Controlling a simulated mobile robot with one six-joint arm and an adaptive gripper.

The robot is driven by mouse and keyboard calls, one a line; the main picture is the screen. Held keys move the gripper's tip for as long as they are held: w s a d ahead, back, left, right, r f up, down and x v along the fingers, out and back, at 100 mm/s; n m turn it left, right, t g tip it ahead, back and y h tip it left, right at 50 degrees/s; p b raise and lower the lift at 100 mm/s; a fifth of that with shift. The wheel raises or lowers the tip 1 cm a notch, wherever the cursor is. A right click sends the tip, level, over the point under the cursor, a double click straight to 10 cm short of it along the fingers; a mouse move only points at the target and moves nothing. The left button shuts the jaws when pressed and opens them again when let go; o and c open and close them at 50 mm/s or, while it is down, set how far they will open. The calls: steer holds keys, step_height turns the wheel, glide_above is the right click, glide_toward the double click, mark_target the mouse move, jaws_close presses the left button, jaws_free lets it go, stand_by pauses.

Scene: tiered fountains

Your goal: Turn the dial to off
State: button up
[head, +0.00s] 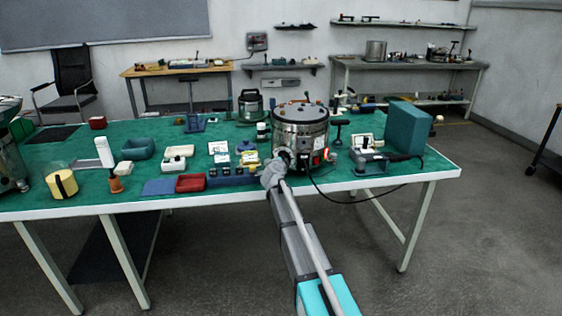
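A shiny metal pot-like appliance (300,130) stands on the green-topped table, right of the middle. A red lit part (326,154) shows low on its front right. A small dark round part (285,156) on its front left may be the dial; it is too small to read its setting. My gripper (279,163) is at the lower front left of the appliance, seen from behind. Its fingers are mostly hidden, so I cannot tell whether they are open or touching the dial.
A black cable (345,201) hangs in a loop over the table's front edge. A blue-grey device (370,162) and a teal block (404,128) stand to the right. Small red and blue trays (190,183) lie left of my gripper. Bare table shows at the far right.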

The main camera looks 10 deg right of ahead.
steer(key=shift+m+t+b, duration=0.6)
steer(key=shift+m+b, duration=0.5)
steer(key=shift+m, duration=0.2)
steer(key=shift+m+t+b, duration=1)
steer(key=shift+m+b, duration=0.6)
steer(key=shift+m, duration=0.4)
steer(key=b+v, duration=0.1)
steer(key=v, duration=1.2)
steer(key=shift+s+a, duration=0.2)
steer(key=shift+s, duration=0.15)
